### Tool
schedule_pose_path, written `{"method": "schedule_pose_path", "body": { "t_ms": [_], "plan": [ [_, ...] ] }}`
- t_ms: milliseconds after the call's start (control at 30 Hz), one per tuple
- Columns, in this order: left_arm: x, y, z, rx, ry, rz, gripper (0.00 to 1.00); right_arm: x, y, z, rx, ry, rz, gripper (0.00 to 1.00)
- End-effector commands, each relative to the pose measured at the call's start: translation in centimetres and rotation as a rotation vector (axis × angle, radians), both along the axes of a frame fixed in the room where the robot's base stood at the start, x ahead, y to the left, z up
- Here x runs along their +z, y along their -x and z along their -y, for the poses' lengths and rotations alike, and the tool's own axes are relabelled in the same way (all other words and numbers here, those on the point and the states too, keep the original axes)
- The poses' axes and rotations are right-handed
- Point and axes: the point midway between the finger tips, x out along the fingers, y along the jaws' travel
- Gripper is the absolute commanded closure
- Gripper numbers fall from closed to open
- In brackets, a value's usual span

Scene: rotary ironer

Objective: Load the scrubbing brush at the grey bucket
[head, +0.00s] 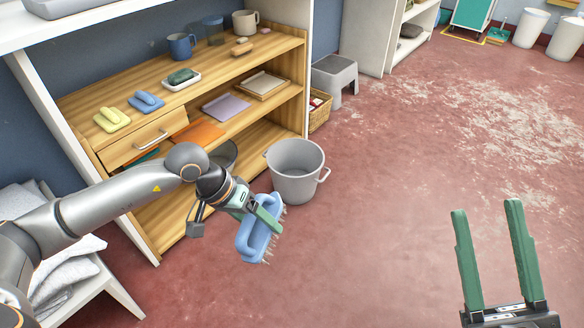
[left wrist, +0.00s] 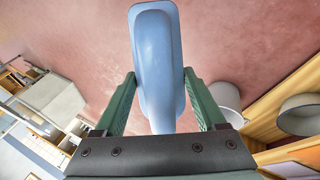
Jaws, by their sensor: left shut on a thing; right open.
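My left gripper (head: 266,213) is shut on a blue scrubbing brush (head: 250,242) with pale bristles, held in the air. The brush also shows between the green fingers in the left wrist view (left wrist: 156,60). In the head view the bristles point right and down. The grey bucket (head: 295,175) stands upright on the red floor, just above and right of the brush in the head view; the brush is outside it. The bucket's inside looks empty as far as I see. My right gripper (head: 496,255) is open and empty at the lower right.
A wooden shelf unit (head: 208,80) with mugs, sponges, a soap dish and cloths stands behind the bucket. A grey step stool (head: 336,78) and a wicker basket (head: 319,110) are beyond it. A white bench (head: 100,285) with folded cloths is at lower left. Floor to the right is clear.

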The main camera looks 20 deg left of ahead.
Motion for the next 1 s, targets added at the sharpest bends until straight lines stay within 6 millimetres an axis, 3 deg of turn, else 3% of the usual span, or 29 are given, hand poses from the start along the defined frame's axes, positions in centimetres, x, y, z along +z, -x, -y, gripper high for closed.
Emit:
{"method": "schedule_pose_path", "body": {
  "t_ms": [1000],
  "plan": [
    [-8.2,0.0,0.0,0.001,0.000,-0.002,0.72,0.0,0.0,0.0,0.000,0.000,0.000,0.50]
  ]
}}
